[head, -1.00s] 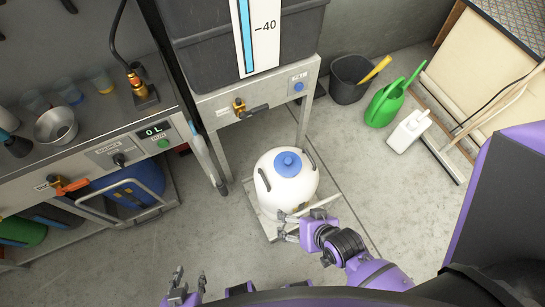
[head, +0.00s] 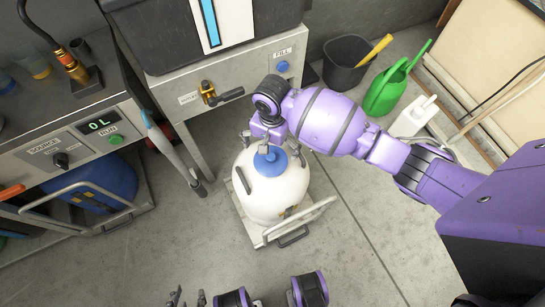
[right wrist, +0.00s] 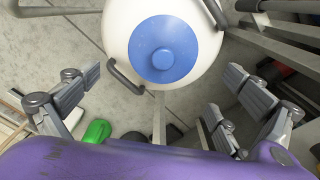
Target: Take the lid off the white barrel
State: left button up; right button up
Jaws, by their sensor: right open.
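The white barrel (head: 272,190) stands upright on a low wheeled cart (head: 258,236). Its round blue lid (head: 270,162) with a raised knob sits on top. In the right wrist view the lid (right wrist: 164,50) lies ahead of the fingers, on the white barrel (right wrist: 118,40). My right gripper (head: 272,140) is above the barrel's top, its fingers spread around the lid. In the wrist view my right gripper (right wrist: 155,100) is open with nothing between its fingers. My left gripper (head: 187,299) is low at the bottom edge, mostly cut off; its fingers look apart.
A steel bench (head: 75,135) with a blue barrel (head: 95,190) below it is at left. A grey tank (head: 205,35) on a metal stand rises behind the white barrel. A black bucket (head: 347,62), green watering can (head: 385,92) and white jug (head: 412,117) stand at right. Floor in front is clear.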

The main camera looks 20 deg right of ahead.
aim_at(271, 156)
jog(key=f, duration=0.2)
jog(key=f+b, duration=0.1)
jog(key=f, duration=0.1)
jog(key=f+b, duration=0.1)
jog(key=f, duration=0.2)
jog(key=shift+a, duration=0.25)
pick_arm(q)
jog(key=shift+s+d+f, duration=0.1)
jog(key=shift+s+f, duration=0.2)
jog(key=shift+f, duration=0.2)
jog(key=shift+s+f, duration=0.25)
jog(key=shift+f, duration=0.2)
pick_arm(e)
jog(key=shift+r, duration=0.1)
